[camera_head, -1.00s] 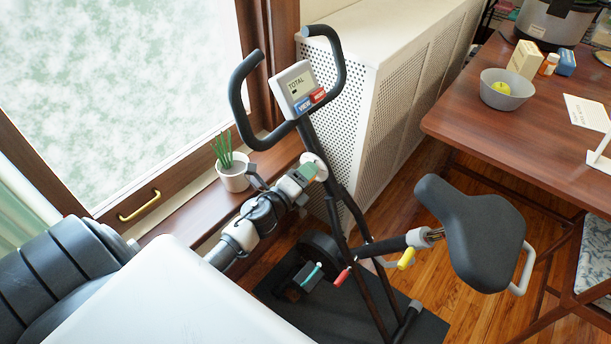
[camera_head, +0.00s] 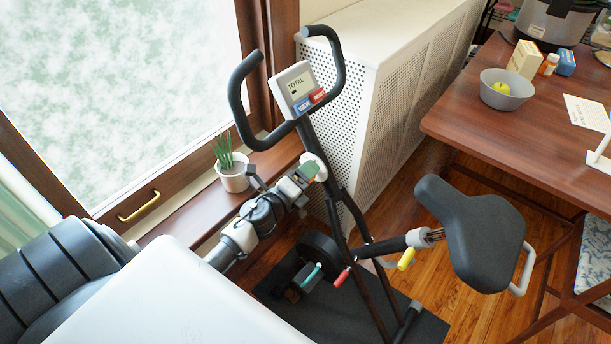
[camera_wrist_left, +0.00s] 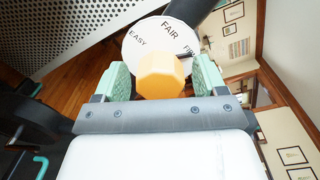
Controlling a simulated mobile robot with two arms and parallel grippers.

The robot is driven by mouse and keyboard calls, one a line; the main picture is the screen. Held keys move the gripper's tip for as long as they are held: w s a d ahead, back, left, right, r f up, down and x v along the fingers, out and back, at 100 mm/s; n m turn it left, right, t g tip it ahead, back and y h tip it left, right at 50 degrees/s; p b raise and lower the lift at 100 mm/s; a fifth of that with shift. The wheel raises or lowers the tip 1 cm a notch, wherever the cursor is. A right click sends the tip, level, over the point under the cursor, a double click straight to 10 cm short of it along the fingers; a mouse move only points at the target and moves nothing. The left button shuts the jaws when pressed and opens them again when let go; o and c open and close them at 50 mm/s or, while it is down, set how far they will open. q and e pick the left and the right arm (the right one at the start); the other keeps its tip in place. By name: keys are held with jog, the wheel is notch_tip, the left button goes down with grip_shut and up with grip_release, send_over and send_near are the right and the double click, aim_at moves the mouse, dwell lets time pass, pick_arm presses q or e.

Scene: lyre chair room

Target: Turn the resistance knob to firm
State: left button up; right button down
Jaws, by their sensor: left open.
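The resistance knob (camera_wrist_left: 161,76) is an orange, many-sided knob in the left wrist view. It stands in front of a round white dial (camera_wrist_left: 150,36) marked EASY, FAIR and FIRM, the last word partly covered. A dark mark lies near FIRM; I cannot tell whether it is the knob's pointer. My left gripper (camera_wrist_left: 161,82) is open, with one green-padded finger on each side of the knob and narrow gaps showing. In the head view my left gripper (camera_head: 305,174) is at the white dial (camera_head: 320,164) on the exercise bike's post, hiding the knob. My right gripper is not in view.
The bike's console (camera_head: 294,88) and handlebars (camera_head: 242,90) rise above the dial. A potted plant (camera_head: 233,175) stands on the sill close to my left arm. The bike seat (camera_head: 478,230) and wooden table (camera_head: 480,125) are to the right.

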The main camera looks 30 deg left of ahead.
pick_arm(q)
jog(key=s+b, duration=0.1)
jog(key=s, duration=0.9)
jog(key=shift+s+a, duration=0.3)
jog(key=shift+a, duration=0.05)
jog(key=s+d+f+n+g+y+p, duration=0.1)
jog(key=s+f+n+g+p, duration=0.4)
jog(key=f, duration=0.8)
jog(key=s+d+f+n+g+y+p, duration=0.15)
jog(key=s+f+n+g, duration=0.4)
jog(key=f, duration=0.75)
jog(key=s+d+f+n+g+p, duration=0.1)
jog(key=s+d+f+n+g, duration=0.1)
jog(key=s, duration=0.5)
jog(key=s+d+f+n+g+h, duration=0.1)
jog(key=s+f+n, duration=0.3)
jog(key=s, duration=0.4)
jog(key=s+d+f+n+g+p, duration=0.1)
jog(key=s+d+f+n+g, duration=0.2)
jog(key=s, duration=0.5)
jog(key=shift+d+f+n+p, duration=0.3)
jog(key=shift+d+f+n, duration=0.1)
jog(key=shift+d+n, duration=0.15)
jog(key=shift+w, duration=0.1)
